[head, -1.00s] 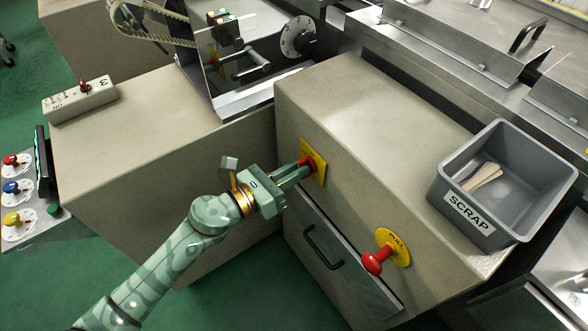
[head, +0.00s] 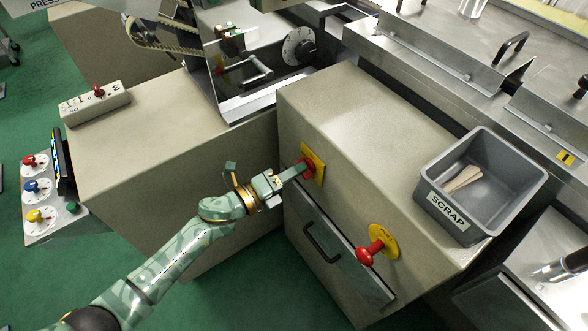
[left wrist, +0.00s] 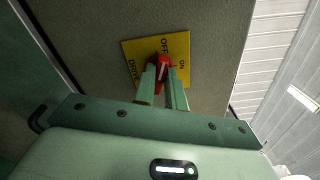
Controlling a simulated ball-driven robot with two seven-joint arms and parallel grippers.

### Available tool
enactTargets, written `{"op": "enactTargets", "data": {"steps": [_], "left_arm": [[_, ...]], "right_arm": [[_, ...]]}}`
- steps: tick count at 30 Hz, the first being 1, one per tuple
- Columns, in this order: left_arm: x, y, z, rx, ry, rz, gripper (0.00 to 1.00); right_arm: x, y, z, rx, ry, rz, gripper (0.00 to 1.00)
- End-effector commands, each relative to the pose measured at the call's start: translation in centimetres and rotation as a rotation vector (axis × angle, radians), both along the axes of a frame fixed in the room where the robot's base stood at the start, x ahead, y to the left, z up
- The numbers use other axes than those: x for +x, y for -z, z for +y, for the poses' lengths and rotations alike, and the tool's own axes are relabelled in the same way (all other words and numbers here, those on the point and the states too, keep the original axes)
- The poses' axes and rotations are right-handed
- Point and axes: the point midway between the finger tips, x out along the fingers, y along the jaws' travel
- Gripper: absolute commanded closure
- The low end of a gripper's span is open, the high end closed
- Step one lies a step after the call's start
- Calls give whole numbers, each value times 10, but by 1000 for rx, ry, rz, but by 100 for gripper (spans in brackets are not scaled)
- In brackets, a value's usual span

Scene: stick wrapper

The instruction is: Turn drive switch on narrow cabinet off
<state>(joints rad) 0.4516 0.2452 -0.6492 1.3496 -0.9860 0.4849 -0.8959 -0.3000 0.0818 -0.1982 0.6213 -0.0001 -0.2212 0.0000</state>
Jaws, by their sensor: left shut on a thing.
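The narrow cabinet (head: 345,120) stands in the middle of the head view. On its front face is a yellow switch plate (head: 319,167), also in the left wrist view (left wrist: 139,48), where OFF, ON and DRIVE can be read. The red drive switch (left wrist: 163,61) on it has a white mark, which runs roughly up and down the wrist picture. My left gripper (head: 299,169) is shut on this red switch, one finger on each side. The fingers hide part of the knob and plate. My right gripper is not in view.
A red pull knob (head: 368,252) on a yellow disc and a drawer with a black handle (head: 322,243) are lower on the same face. A grey SCRAP bin (head: 513,170) sits on top. A dial panel (head: 38,190) stands at the left. Green floor is open below.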

Motion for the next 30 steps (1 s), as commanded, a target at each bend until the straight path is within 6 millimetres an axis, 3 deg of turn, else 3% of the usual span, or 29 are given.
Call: {"op": "enactTargets", "data": {"steps": [15,30], "left_arm": [[2,0,2,-196,-4,269,100],[2,2,2,-234,-5,321,100]], "right_arm": [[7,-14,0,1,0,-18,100],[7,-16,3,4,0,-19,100]]}}
